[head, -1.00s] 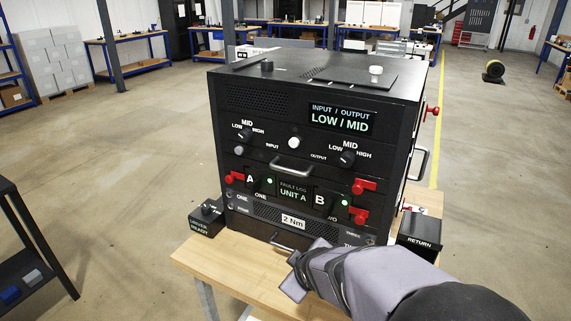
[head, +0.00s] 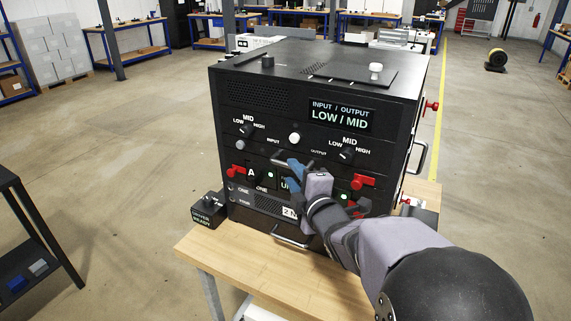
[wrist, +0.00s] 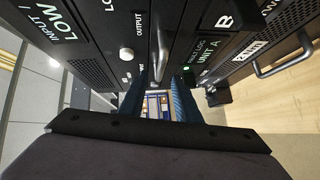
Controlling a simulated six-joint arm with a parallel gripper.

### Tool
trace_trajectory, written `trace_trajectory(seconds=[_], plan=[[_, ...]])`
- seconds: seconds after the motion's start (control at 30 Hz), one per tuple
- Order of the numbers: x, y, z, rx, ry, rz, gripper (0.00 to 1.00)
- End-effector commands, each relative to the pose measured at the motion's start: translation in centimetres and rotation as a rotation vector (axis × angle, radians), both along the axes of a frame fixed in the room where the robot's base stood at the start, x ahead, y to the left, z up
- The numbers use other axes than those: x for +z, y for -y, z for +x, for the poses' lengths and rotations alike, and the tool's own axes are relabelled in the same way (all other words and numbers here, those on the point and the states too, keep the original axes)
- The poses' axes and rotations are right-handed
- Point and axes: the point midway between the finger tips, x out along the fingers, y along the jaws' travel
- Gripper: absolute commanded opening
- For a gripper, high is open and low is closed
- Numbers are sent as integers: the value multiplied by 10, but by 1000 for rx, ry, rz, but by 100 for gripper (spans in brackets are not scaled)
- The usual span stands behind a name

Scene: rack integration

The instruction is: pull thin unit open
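The black rack unit (head: 262,142) stands on a wooden bench, its front towards me. Its upper panel reads LOW / MID. Below is a thin A/B band (head: 247,172) with red levers. A curved metal handle (head: 306,160) sits near the seam between them; it also shows in the wrist view (wrist: 160,50). My gripper (head: 296,176) is at this handle, hiding part of it and the fault display. In the wrist view its blue fingers (wrist: 158,100) are apart, with the handle ahead between them. I cannot tell whether they touch it. A lower handle (head: 290,239) is free.
A small DRIVER READY box (head: 208,212) sits left on the bench (head: 235,257). A RETURN box (head: 425,213) is at the right, partly hidden by my arm. Red levers (head: 363,181) stick out right of my gripper. A dark shelf stands at far left.

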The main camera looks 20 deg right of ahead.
Motion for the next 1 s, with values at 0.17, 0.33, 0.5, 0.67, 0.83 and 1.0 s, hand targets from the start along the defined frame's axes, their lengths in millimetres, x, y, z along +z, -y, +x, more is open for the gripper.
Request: trace_trajectory(seconds=[0.17,0.33,0.5,0.67,0.83,1.0], plan=[[-2,-1,16,1,-3,2,30],[-4,-1,35,0,-3,3,30],[-6,-1,51,1,-2,3,30],[-8,-1,61,0,-2,3,30],[-9,-1,65,0,-1,2,30],[-10,-1,66,0,-1,3,30]])
